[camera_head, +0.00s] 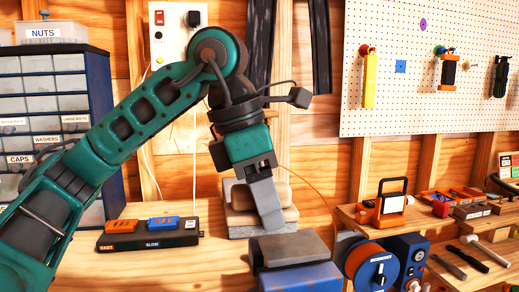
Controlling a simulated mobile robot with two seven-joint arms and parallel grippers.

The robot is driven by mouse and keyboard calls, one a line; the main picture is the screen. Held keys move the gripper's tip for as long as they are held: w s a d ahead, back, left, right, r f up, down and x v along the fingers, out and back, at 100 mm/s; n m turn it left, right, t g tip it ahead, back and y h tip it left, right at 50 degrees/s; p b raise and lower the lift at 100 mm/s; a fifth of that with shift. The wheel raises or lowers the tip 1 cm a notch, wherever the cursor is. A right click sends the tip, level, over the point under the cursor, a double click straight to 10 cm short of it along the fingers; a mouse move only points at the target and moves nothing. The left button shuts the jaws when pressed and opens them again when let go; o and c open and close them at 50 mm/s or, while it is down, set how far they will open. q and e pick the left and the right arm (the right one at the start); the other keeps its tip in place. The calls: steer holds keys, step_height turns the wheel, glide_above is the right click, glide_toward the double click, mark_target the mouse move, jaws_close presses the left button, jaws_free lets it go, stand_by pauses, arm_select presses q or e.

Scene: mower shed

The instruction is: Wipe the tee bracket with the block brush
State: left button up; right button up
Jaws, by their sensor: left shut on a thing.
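My left gripper (261,165) comes down from the teal arm and is shut on a light grey, tilted block (265,204), which looks like the block brush; I see no bristles clearly. The block's lower end hangs just behind and above a dark grey and blue vise-like fixture (300,277) at the bottom middle. I cannot tell whether the block touches it. I cannot make out the tee bracket for certain. My right gripper is out of view.
A stack of tan and grey blocks (287,212) stands on the wooden bench behind the held block. A black tray with orange and blue pieces (135,241) lies left. A blue and orange reel device (373,268) stands right. A drawer cabinet (70,63) is at far left.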

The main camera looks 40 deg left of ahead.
arm_select(q)
steer(key=shift+r+p, duration=0.3)
steer(key=shift+r, duration=0.4)
steer(key=shift+r+p, duration=0.6)
steer(key=shift+r, duration=0.15)
steer(key=shift+r+p, duration=1.05)
steer(key=shift+r, duration=0.2)
